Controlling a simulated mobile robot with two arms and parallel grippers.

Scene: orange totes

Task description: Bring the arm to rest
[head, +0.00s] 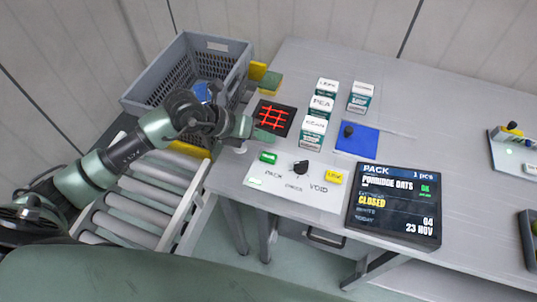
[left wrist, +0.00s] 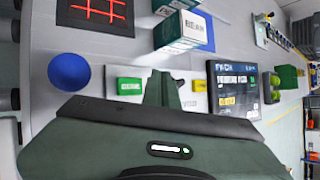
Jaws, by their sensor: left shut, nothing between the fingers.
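My left arm (head: 130,150) comes in from the left in the head view, above the roller conveyor. Its green gripper (head: 264,136) hangs over the table's near left part, between the red-grid pad and the button panel. The gripper is shut with nothing in it. In the left wrist view the shut fingers (left wrist: 161,88) point toward the panel and boxes. No contact with the table or buttons is clear. My right arm and gripper are not in view.
A grey crate (head: 236,62) stands behind my arm. A black pad with a red grid (head: 274,118), white-and-green boxes (head: 313,132), a blue mat (head: 357,141), a button panel (head: 292,188) and a screen (head: 395,205) reading "CLOSED" occupy the table. A blue disc (left wrist: 69,72) shows in the wrist view.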

